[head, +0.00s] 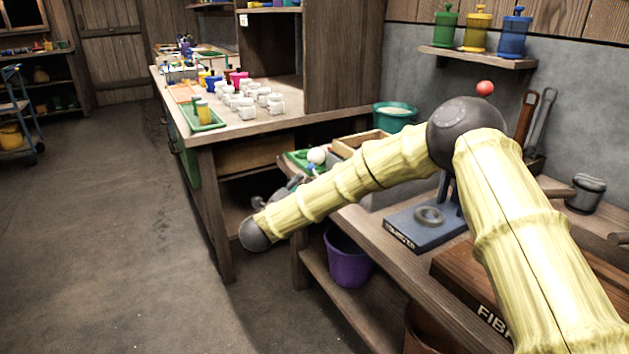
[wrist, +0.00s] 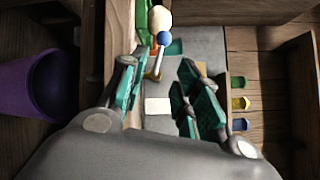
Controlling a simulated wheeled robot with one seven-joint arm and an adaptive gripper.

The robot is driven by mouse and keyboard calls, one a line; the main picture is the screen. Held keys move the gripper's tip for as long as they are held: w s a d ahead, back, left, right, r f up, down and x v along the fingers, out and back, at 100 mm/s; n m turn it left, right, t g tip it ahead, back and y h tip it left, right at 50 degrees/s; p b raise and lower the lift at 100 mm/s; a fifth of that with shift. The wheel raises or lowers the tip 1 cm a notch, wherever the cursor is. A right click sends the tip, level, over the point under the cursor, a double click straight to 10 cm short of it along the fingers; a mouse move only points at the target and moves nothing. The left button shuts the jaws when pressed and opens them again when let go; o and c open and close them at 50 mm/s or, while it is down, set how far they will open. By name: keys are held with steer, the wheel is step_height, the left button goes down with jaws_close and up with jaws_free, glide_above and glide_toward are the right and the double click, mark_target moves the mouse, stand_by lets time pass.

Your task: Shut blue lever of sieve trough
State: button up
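A blue ball knob (wrist: 164,38) on a pale rod, which looks like the blue lever, stands beyond my gripper (wrist: 158,78) in the wrist view. My teal fingers are apart, one on each side of the rod's line, with nothing seen between them but the surface below. I cannot tell the height gap to the knob. A cream ball (wrist: 158,17) sits just past the knob. In the head view a small blue spot (head: 311,168) shows beside a white ball (head: 316,155); my arm hides most of the trough and part of my gripper.
A purple bucket (head: 348,257) stands on the low shelf and shows at left in the wrist view (wrist: 42,85). A wooden tray (head: 360,143) and a blue stand (head: 425,230) are on the bench. Green, yellow and blue tabs (wrist: 239,103) line the right side.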

mark_target(315, 172)
steer(key=b+x, duration=0.1)
steer(key=x, duration=0.9)
steer(key=shift+w+d, duration=0.15)
steer(key=shift+w, duration=0.2)
jaws_close()
